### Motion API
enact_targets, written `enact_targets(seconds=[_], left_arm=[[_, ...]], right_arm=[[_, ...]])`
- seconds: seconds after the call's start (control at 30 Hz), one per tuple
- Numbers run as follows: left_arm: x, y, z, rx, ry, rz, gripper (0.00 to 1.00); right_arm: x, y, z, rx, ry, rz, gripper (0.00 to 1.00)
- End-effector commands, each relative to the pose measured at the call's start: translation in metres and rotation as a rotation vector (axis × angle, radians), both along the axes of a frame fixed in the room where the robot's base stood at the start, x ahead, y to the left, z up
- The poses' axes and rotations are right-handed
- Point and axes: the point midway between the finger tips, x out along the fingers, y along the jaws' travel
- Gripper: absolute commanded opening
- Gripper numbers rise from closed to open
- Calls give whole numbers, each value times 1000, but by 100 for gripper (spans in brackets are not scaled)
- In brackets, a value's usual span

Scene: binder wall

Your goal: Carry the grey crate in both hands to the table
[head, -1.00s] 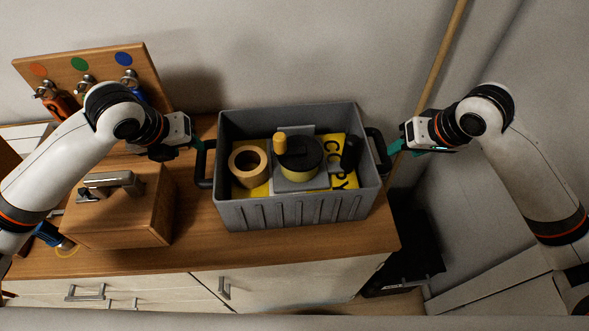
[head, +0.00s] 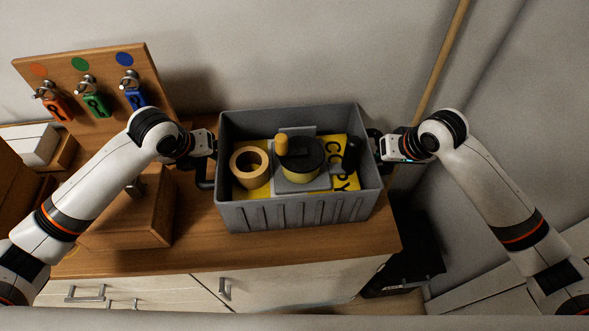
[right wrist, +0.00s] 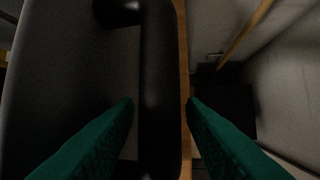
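The grey crate (head: 295,213) stands on the wooden cabinet top, with a black handle at each end. It holds a tape roll (head: 249,167), a round black-and-yellow item (head: 300,155) and a yellow sheet. My left gripper (head: 210,146) is at the left handle (head: 204,184); its fingers are mostly hidden, so I cannot tell whether they are shut. My right gripper (head: 384,147) is at the right handle. In the right wrist view its green fingers (right wrist: 160,104) are open, one on each side of the handle bar (right wrist: 160,75), with narrow gaps.
A wooden box (head: 130,215) stands left of the crate, under my left arm. A wooden pole (head: 440,65) leans on the wall at right. The destination table cannot be identified.

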Motion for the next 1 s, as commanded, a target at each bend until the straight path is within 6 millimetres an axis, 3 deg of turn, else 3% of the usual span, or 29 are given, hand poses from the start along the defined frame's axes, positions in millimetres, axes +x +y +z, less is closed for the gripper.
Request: enact_targets(seconds=[0.03, 0.2, 1.0], left_arm=[[0, 0, 0, 0, 0, 0, 28], [0, 0, 0, -1, -1, 0, 0], [0, -1, 1, -2, -3, -2, 0]], right_arm=[[0, 0, 0, 0, 0, 0, 28], [0, 0, 0, -1, 0, -1, 0], [0, -1, 1, -1, -1, -3, 0]])
